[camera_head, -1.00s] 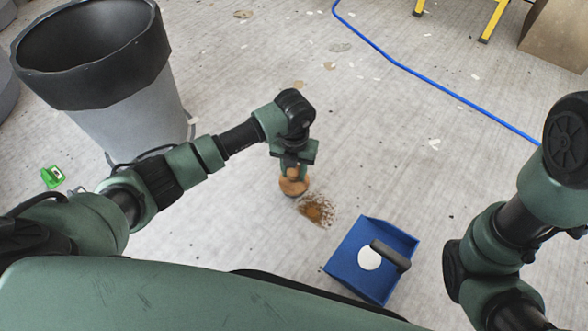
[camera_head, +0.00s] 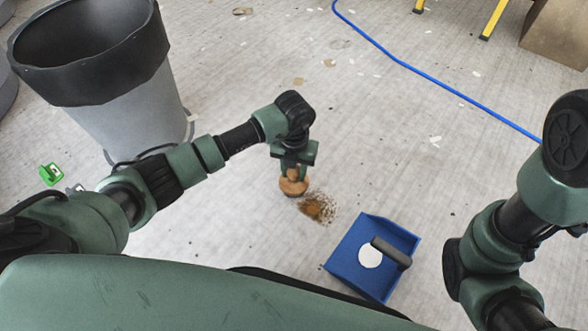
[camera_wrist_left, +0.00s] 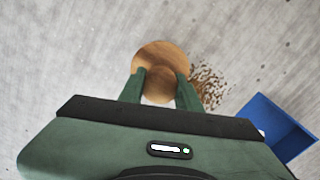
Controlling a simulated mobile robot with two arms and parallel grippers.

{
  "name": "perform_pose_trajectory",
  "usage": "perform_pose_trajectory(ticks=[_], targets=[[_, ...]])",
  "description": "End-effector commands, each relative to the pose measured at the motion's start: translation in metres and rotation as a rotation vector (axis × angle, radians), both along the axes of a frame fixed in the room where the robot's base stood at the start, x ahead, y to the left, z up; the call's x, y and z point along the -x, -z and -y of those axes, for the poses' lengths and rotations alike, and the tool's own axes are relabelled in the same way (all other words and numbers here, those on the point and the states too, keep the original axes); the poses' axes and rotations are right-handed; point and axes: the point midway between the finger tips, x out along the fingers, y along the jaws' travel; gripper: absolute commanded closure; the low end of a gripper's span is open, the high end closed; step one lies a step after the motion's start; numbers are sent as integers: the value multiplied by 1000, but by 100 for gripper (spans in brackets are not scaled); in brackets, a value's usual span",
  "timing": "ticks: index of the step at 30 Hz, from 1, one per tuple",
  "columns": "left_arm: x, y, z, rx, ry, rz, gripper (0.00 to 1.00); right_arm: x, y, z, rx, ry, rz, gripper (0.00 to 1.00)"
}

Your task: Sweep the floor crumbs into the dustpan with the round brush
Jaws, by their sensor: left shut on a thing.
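The round brush (camera_head: 293,186) has a wooden top, which also shows in the left wrist view (camera_wrist_left: 160,60). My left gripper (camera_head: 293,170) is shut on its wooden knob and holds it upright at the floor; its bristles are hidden. Brown crumbs (camera_head: 318,208) lie in a small pile just right of the brush, also in the left wrist view (camera_wrist_left: 208,84). The blue dustpan (camera_head: 347,258) with a dark handle lies on the floor right of and nearer than the crumbs. A white round patch shows in it. My right arm is at the right edge; its gripper is out of view.
A grey bin with a black rim (camera_head: 85,80) stands at the left. A small green object (camera_head: 51,174) lies beside it. A blue hose (camera_head: 430,77) crosses the floor behind. Yellow legs (camera_head: 493,20) and a cardboard box (camera_head: 556,32) are at the back right.

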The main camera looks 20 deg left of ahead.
Motion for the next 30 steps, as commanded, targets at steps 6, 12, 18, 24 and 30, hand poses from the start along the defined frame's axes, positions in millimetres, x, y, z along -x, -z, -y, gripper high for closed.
perform_pose_trajectory(ticks=[6, 12, 18, 24, 30], targets=[[0, 7, 0, -1, -1, 0, 99, 0, 4, 0, 0, 0, 0, 64], [1, 6, 2, 0, 0, 0, 99, 0, 2, 0, 0, 0, 0, 64], [4, 6, 12, 0, 0, -1, 99, 0, -2, 0, 0, 0, 1, 64], [8, 6, 24, 1, 0, 0, 99, 0, -6, 0, 0, 0, 1, 64], [12, 7, 35, 0, 1, 0, 99, 0, -10, 0, 0, 0, 1, 64]])
